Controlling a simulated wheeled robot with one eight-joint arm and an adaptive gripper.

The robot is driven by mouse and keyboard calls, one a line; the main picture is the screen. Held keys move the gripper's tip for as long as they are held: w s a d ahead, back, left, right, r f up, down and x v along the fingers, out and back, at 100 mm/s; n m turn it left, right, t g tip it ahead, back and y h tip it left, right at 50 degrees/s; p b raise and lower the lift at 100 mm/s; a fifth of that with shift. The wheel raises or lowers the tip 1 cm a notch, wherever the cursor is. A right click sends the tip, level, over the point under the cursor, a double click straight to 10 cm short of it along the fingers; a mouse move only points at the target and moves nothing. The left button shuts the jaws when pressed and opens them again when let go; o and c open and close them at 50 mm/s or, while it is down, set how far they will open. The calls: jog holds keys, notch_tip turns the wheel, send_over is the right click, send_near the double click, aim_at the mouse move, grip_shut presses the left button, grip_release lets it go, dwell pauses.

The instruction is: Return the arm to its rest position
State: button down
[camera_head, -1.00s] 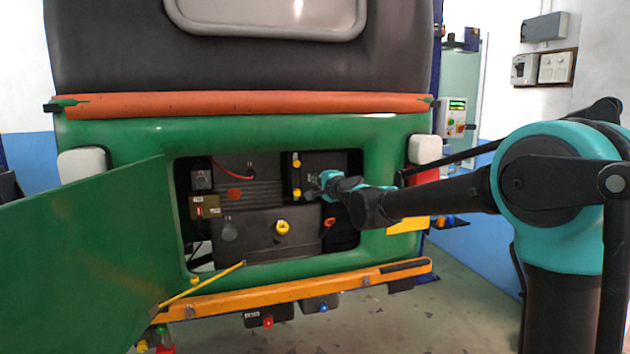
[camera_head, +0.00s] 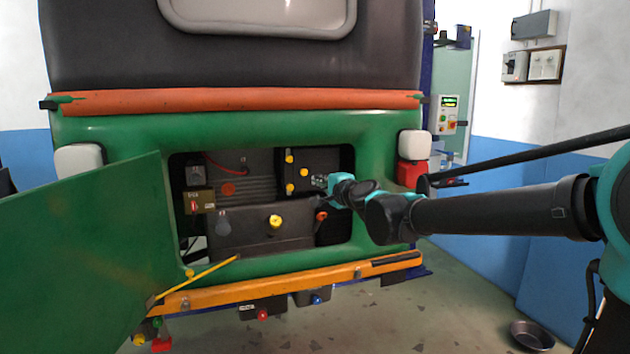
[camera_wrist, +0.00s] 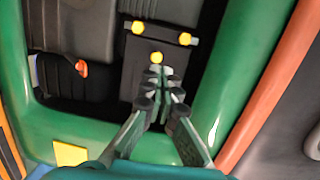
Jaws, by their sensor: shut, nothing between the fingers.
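My gripper (camera_head: 328,190) is at the right side of the open rear compartment of the green rickshaw (camera_head: 110,132). In the wrist view my gripper (camera_wrist: 163,82) has its fingertips together with nothing between them. It points at a dark box (camera_wrist: 150,50) with several yellow knobs, which also shows in the head view (camera_head: 297,162). In the wrist view the fingertips overlap the lower part of this box; I cannot tell whether they touch it. My arm reaches in from the right of the head view.
A green hatch door (camera_head: 85,250) hangs open at the left, with a yellow rod (camera_head: 205,278) beside it. An orange bumper (camera_head: 290,287) runs below the opening. A red lamp (camera_head: 412,174) is near my forearm. A round pan (camera_head: 532,335) lies on the floor at right.

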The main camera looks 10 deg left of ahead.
jog(key=s+d+f+n+g+h, duration=0.2)
jog(key=s+d+f+n, duration=0.15)
jog(key=d+f, duration=0.45)
jog(key=s+d+f+n+g+h, duration=0.15)
jog(key=s+d+f, duration=0.25)
jog(key=d+f, duration=0.45)
jog(key=s+d+f+n+g+h, duration=0.2)
jog(key=s+d+f+n, duration=0.15)
jog(key=d+f, duration=0.5)
jog(key=s+d+f+n+g+h, duration=0.1)
jog(key=s+d+f+g+h, duration=0.2)
jog(key=s+d+f, duration=1)
jog(key=s+d+h, duration=0.2)
jog(key=shift+s+d+f, duration=0.2)
jog(key=shift+s+d, duration=0.1)
jog(key=shift+s, duration=0.1)
jog(key=c, duration=2.3)
grip_release()
jog(key=shift+n+g+h, duration=0.25)
